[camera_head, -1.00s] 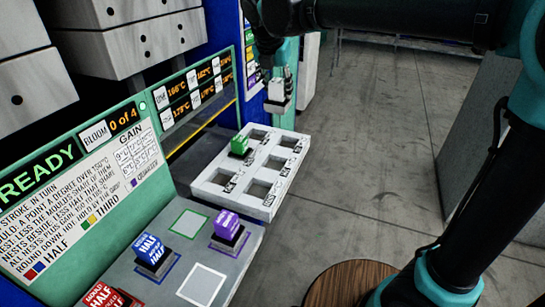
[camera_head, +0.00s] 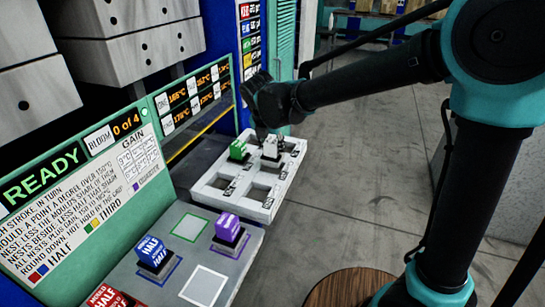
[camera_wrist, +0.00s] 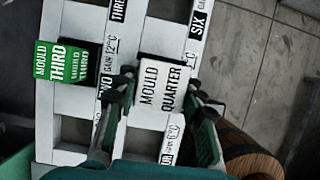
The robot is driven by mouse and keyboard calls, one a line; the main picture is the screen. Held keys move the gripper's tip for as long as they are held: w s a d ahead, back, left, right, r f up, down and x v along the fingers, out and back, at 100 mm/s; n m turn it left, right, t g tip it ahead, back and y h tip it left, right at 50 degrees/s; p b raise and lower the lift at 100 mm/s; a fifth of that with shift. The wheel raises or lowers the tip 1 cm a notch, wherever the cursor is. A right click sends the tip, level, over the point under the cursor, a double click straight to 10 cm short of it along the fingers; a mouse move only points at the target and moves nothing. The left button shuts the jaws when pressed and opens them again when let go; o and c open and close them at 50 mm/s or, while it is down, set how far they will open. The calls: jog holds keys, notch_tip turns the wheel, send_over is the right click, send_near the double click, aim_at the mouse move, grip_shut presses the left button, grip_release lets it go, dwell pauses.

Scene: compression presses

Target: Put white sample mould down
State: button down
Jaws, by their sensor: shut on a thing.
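The white mould (camera_head: 270,149), marked MOULD QUARTER, is between the fingers of my gripper (camera_head: 269,134) at the far end of the pale slotted rack (camera_head: 232,205). In the wrist view the white mould (camera_wrist: 162,88) is upright between the two fingers of my gripper (camera_wrist: 160,84), which are shut on it. It is at a right-column slot, with a dark strip of the opening showing beyond it. I cannot tell whether it rests on the slot floor. The rack's label strip (camera_wrist: 76,15) runs left of it.
A green mould (camera_head: 238,150) sits in a left-column slot; it also shows in the wrist view (camera_wrist: 64,63). Purple (camera_head: 228,229), blue (camera_head: 152,252) and red (camera_head: 110,298) moulds stand on the grey console (camera_head: 215,248). A round wooden top (camera_head: 350,283) is near my arm.

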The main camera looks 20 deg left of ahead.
aim_at(273, 156)
jog(key=shift+f, duration=2.1)
jog(key=shift+f, duration=0.1)
jog(key=c, duration=0.9)
grip_release()
jog(key=v, duration=1.2)
